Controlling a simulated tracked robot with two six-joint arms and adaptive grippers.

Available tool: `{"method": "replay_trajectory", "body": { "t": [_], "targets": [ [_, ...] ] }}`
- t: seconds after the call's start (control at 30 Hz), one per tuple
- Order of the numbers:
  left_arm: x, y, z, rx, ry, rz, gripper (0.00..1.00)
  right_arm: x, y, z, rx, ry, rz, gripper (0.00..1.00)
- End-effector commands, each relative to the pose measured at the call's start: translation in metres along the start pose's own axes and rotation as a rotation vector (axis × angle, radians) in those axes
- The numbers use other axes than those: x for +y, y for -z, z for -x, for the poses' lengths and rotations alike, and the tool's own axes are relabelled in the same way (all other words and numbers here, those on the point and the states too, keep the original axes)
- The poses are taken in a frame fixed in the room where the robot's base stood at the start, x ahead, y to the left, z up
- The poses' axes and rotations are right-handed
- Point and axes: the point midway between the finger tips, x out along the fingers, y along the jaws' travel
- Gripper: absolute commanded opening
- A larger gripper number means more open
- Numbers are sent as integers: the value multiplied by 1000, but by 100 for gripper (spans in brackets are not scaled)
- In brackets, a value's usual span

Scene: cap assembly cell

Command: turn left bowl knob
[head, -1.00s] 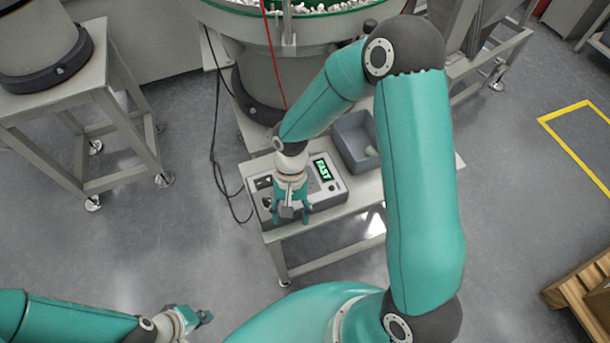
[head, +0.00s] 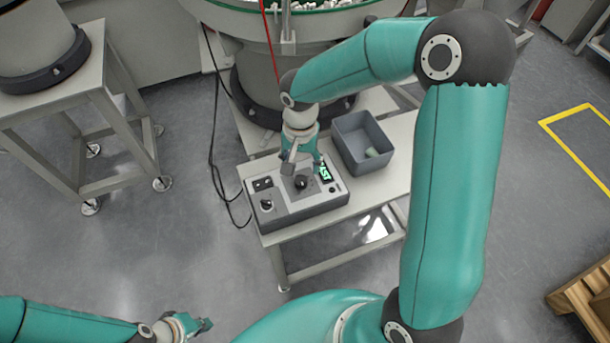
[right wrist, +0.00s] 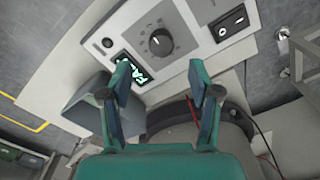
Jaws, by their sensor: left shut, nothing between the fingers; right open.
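A grey control box (head: 312,208) sits on a low bench. Its round black knob (head: 301,183) shows in front of my right gripper and also in the right wrist view (right wrist: 161,42). A green lit display (head: 325,173) beside the knob is partly covered by the gripper; in the right wrist view its letters (right wrist: 136,69) are partly hidden by a finger. My right gripper (head: 302,167) is open and empty, with the knob beyond its fingertips (right wrist: 160,71), not between them. My left gripper (head: 204,325) is shut and empty at the lower left, far from the box.
A black rocker switch (right wrist: 231,22) is on the box panel. A grey bin (head: 352,140) with a pale piece inside stands behind the box at right. A bowl feeder (head: 330,22) rises behind the bench (head: 335,262). Black cables (head: 214,150) hang at left.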

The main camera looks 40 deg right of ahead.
Motion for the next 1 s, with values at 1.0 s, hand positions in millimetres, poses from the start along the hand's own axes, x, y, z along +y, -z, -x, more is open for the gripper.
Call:
{"method": "replay_trajectory", "body": {
  "t": [1.0],
  "targets": [
    [-1,0,-3,0,0,0,0,0,0,-71,-1,1,0,27]
  ]
}}
